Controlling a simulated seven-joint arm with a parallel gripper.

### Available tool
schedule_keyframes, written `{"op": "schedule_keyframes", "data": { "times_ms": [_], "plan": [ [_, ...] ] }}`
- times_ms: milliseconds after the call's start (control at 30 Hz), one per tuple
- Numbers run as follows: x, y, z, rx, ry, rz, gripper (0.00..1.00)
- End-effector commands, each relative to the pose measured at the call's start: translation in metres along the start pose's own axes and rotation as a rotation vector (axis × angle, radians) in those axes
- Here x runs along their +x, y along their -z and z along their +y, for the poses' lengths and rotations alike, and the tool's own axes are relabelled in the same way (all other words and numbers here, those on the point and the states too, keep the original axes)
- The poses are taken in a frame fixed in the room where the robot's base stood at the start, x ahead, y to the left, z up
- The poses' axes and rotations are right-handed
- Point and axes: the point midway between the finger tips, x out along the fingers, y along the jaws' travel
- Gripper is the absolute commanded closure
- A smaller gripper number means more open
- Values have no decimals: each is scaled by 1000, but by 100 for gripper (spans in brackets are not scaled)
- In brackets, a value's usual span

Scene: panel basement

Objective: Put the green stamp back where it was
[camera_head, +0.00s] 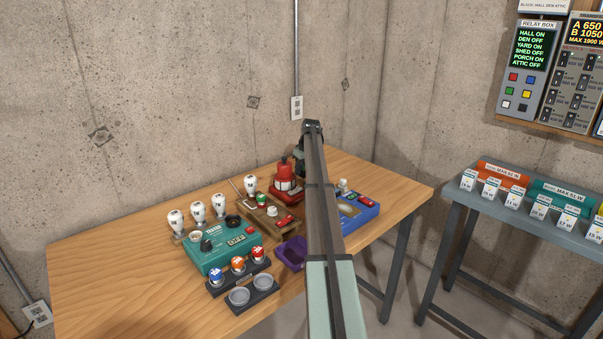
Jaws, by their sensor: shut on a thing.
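I cannot make out the green stamp for certain. A small green-topped piece (262,198) stands on the brown wooden tray (254,222), but it is too small to identify. A dark rack (226,285) near the table's front holds blue (216,274), orange (238,263) and red (258,253) knobbed pieces, which may be stamps. My arm reaches over the table from the lower right. My gripper's fingers, and anything between them, are hidden behind the arm. A dark greenish shape shows just left of the arm's far end, and I cannot tell what it is.
On the wooden table (110,270) stand a teal box (222,258), a red device (285,182), a purple tray (293,253), a blue box (360,210), and a dark stand (252,296) with two grey discs. Several white bulbs stand behind. The table's left is clear. A grey bench (500,222) stands right.

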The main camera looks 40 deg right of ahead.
Motion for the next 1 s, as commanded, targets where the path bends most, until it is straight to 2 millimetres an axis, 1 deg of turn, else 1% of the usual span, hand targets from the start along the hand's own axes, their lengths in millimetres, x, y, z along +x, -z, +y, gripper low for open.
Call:
{"op": "schedule_keyframes", "data": {
  "times_ms": [33,133,533,567,600,800,1000],
  "plan": [
    [7,-2,0,0,1,-1,92],
    [15,-4,0,0,1,-1,92],
    [18,-5,0,0,0,0,92],
    [18,-5,0,0,0,0,70],
    [18,-5,0,0,0,0,66],
    [18,-5,0,0,0,0,47],
    [18,-5,0,0,0,0,47]
  ]
}}
